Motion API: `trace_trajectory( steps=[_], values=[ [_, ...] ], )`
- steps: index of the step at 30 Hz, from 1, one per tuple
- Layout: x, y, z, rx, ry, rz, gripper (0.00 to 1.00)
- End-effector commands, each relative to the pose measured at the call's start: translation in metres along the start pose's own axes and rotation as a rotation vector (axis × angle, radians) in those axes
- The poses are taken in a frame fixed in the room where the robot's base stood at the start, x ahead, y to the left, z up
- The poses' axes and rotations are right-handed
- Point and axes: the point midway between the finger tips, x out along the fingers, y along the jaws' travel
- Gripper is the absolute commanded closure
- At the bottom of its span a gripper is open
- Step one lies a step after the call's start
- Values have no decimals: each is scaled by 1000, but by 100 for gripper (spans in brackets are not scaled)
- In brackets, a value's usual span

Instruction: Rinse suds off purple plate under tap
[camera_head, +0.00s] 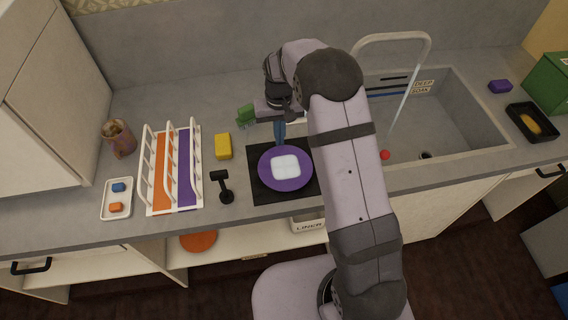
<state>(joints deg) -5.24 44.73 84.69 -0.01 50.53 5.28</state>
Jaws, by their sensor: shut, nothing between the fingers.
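The purple plate (264,170) lies flat on a black mat (259,195) on the counter, left of the sink. A white, squarish patch of suds (285,167) covers its middle. The tap (392,37) arches over the sink (455,125), and a thin pale line runs down from its spout into the basin. My gripper (279,142) points down at the plate's far rim, its slim blue-grey fingers shut and empty. From this view I cannot tell whether the fingertips touch the rim. My arm crosses in front of the sink's left part and hides it.
A green block (245,114) shows beside my wrist. A yellow sponge (223,146), a black stand (225,187) and a white rack (148,170) with orange and purple strips stand to the left. A red ball (385,155) shows at the sink. A black tray (533,122) lies right.

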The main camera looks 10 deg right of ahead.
Motion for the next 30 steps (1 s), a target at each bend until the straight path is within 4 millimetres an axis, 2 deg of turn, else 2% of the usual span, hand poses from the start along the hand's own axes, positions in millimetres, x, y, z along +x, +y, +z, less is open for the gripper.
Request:
trace_trajectory(
  steps=[30],
  values=[
    [0, 0, 28, 0, -2, 0, 100]
  ],
)
